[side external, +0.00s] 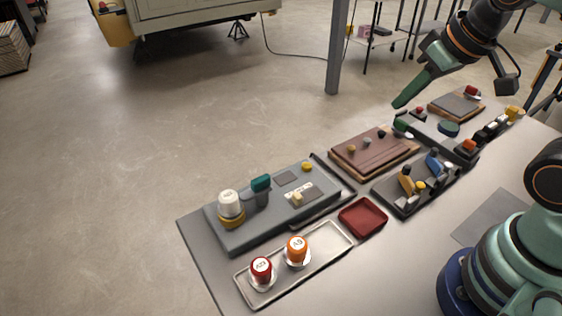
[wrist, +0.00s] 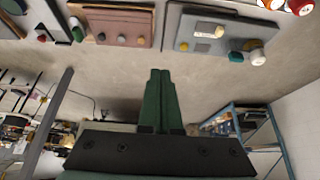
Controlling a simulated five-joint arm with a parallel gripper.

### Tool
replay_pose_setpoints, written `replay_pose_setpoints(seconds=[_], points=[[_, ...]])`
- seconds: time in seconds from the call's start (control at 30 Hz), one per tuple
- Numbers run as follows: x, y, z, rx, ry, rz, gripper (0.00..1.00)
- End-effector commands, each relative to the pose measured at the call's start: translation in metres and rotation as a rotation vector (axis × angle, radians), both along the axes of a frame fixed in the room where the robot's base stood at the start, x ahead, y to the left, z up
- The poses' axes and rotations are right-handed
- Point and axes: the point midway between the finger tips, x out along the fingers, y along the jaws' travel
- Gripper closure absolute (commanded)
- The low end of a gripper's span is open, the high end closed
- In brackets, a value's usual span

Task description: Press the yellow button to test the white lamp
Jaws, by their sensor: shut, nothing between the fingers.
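The grey panel (side external: 255,232) lies at the left of the table in the side view. It also shows upside down at the top of the wrist view (wrist: 193,30). The white lamp (side external: 228,199), a labelled cap on a yellow base, stands at its left end; it also shows in the wrist view (wrist: 257,57). The yellow button (side external: 307,167) sits at the panel's far right corner, and at its lower left edge in the wrist view (wrist: 184,46). My gripper (side external: 398,104) is shut and empty, held in the air right of the panel, well away from the button.
A teal part (side external: 261,184) and a beige switch (side external: 297,198) stand on the panel. A metal tray (side external: 327,251) holds red (side external: 261,268) and orange (side external: 297,248) lamps. A red dish (side external: 363,218), a brown board (side external: 373,156) and a dark block (side external: 414,197) with several coloured parts lie nearby.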

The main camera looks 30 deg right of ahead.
Motion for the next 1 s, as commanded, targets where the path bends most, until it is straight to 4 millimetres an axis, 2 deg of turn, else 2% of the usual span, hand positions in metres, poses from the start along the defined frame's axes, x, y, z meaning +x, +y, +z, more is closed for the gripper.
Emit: replay_pose_setpoints(seconds=[0.67, 0.77, 1.0], points=[[0.004, 0.001, -0.002, 0.008, -0.004, -0.011, 1.0], [0.016, 0.005, -0.007, 0.032, -0.018, -0.041, 1.0], [0.065, 0.024, -0.033, 0.156, -0.091, -0.187, 1.0]])
